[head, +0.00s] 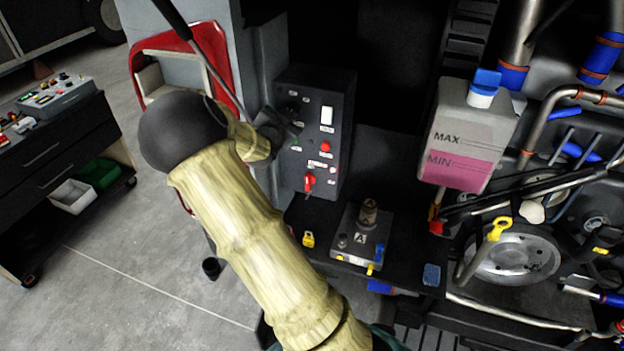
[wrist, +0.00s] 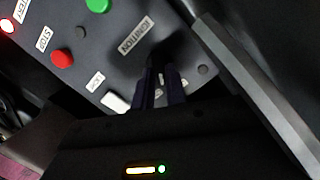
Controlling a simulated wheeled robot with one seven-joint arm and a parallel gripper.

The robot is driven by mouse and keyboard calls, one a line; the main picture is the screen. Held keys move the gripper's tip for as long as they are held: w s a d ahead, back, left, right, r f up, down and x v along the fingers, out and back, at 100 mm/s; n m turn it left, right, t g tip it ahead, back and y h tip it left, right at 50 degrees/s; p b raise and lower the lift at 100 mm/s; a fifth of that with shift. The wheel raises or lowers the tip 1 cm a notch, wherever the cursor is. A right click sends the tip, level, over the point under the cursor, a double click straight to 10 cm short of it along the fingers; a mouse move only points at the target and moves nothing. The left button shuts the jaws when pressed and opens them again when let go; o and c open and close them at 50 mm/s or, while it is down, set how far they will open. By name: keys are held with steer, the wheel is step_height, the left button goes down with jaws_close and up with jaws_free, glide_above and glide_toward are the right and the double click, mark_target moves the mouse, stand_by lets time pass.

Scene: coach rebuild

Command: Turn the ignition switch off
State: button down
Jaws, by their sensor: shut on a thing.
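The dark control panel (head: 336,160) stands upright in the middle of the head view. In the wrist view the panel (wrist: 120,62) carries an IGNITION label (wrist: 137,37). The ignition switch, a dark knob, sits just beside that label, between my fingers. My gripper (wrist: 160,84) is shut on it, and the fingers hide most of it. In the head view my gripper (head: 294,129) reaches the panel's left side from the left, and the switch is hidden there. The switch's exact turn position cannot be told.
A red STOP button (wrist: 62,59) and a green button (wrist: 97,5) are near my fingers. A red switch (head: 309,181) is lower on the panel. A grey box-like unit (head: 352,249) stands below. A pink-filled tank (head: 464,137) hangs to the right.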

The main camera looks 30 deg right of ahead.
steer(key=shift+w+a+r, duration=0.15)
steer(key=shift+a+r, duration=0.15)
steer(key=shift+r, duration=0.35)
steer(key=shift+r+p, duration=0.1)
steer(key=shift+p, duration=0.3)
steer(key=shift+s+a+r+n+p, duration=0.1)
steer(key=shift+s+a+n+p, duration=0.1)
steer(key=shift+n+p, duration=0.4)
steer(key=shift+s+a+r+n+p, duration=0.1)
steer(key=shift+s+n+p, duration=0.1)
steer(key=shift+n+p, duration=0.35)
steer(key=shift+f+p, duration=0.1)
steer(key=shift+p, duration=0.2)
steer(key=shift+d+f+n+g+h+p, duration=0.15)
steer(key=shift+n+g+h+p, duration=0.45)
steer(key=shift+p, duration=1)
